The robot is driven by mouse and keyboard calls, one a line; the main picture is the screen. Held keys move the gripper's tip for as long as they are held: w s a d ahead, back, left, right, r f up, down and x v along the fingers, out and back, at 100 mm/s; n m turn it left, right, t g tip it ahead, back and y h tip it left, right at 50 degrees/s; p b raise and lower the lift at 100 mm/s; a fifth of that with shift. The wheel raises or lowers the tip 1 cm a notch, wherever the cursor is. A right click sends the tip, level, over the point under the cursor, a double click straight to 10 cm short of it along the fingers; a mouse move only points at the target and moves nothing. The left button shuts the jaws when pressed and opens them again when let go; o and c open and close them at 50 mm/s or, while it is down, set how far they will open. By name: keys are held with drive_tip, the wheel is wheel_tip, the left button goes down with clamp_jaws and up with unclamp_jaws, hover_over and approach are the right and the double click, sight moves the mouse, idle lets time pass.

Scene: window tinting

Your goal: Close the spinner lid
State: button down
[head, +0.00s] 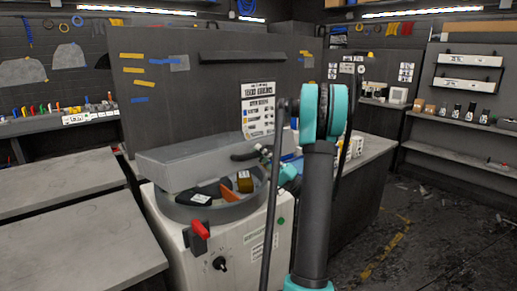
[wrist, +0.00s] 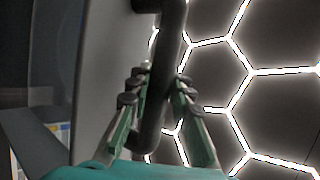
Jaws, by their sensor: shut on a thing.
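The spinner (head: 200,240) is a pale cabinet with a round grey drum (head: 170,210) in its top. Its thick grey lid (head: 190,150) is raised at a slant above the drum, so the front of the drum is open. A dark handle (head: 243,156) sticks out from the lid's right side. My gripper (head: 265,153) is at this handle. In the wrist view the curved handle (wrist: 174,45) runs between the fingers of my gripper (wrist: 155,95), which are shut on it. The lid's grey face (wrist: 98,60) is to the left there.
Inside the drum lie dark pieces, an orange piece (head: 227,192) and a yellow-brown roll (head: 244,181). Grey tables (head: 80,240) stand close on the left. A dark panel (head: 215,85) stands behind. Floor is free at the right.

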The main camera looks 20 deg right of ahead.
drive_tip(key=shift+s+d+f, duration=0.1)
drive_tip(key=shift+f, duration=0.05)
idle(0.3)
drive_tip(key=c, duration=1.3)
unclamp_jaws()
drive_tip(key=shift+c, duration=0.2)
drive_tip(key=shift+d, duration=0.1)
drive_tip(key=s+d+f, duration=0.3)
drive_tip(key=s+d, duration=0.7)
drive_tip(key=d, duration=0.2)
drive_tip(key=shift+d, duration=0.15)
drive_tip(key=shift+s, duration=0.1)
drive_tip(key=shift+c, duration=0.6)
